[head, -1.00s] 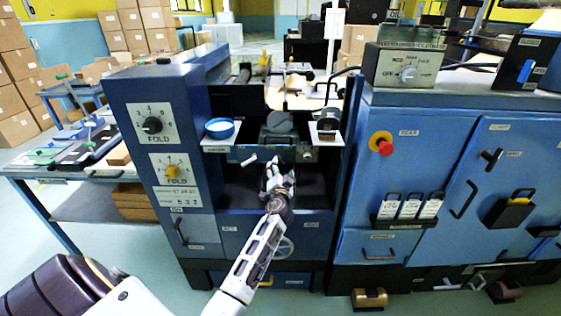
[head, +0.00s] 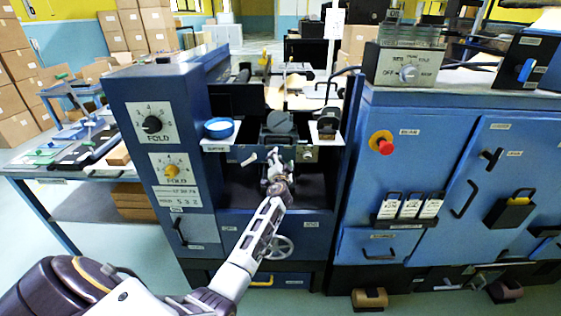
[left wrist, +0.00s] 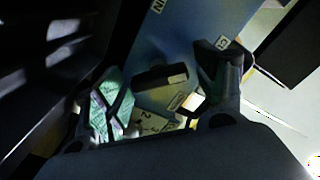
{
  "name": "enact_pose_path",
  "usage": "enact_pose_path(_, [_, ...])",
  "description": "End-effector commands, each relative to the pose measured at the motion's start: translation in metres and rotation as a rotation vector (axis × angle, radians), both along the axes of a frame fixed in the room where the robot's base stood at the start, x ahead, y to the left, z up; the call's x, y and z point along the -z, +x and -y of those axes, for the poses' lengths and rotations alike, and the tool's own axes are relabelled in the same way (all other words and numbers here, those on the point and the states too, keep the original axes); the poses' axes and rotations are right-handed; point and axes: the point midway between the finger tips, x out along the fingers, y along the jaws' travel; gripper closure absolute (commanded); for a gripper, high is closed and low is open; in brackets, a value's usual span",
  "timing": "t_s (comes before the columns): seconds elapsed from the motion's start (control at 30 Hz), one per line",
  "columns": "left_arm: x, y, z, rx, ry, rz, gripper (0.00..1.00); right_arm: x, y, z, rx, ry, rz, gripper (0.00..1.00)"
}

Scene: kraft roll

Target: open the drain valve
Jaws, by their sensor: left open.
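My left gripper (head: 274,163) is in the open bay of the blue folding machine, its fingers pointing into the bay. It is open, and its fingers also show in the left wrist view (left wrist: 165,100). Between and beyond them there is a blue panel (left wrist: 185,40) with a dark bar-shaped handle (left wrist: 160,78) and partly readable labels. I cannot tell whether the fingers touch the handle. In the head view a short white lever (head: 249,159) sits just left of the gripper. No readable label tells me which part is the drain valve. My right gripper is not in view.
A grey handwheel (head: 280,247) is below the bay, close under my left arm. A cabinet with a red stop button (head: 381,143) is on the right.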

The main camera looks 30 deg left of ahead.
Motion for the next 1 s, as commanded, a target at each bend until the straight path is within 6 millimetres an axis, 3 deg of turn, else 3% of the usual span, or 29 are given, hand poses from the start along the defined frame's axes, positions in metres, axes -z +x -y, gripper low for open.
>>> enact_pose_path(0.27, [-0.0003, 0.0005, -0.0005, 0.000, 0.000, 0.000, 0.29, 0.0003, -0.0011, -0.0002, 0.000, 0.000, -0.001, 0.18])
enact_pose_path(0.63, [0.0000, 0.0004, -0.0003, 0.000, 0.000, 0.000, 0.74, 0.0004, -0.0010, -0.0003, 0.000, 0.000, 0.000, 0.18])
enact_pose_path(1.0, [0.0004, 0.0005, -0.0003, 0.000, 0.041, -0.025, 0.75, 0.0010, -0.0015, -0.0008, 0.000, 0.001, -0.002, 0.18])
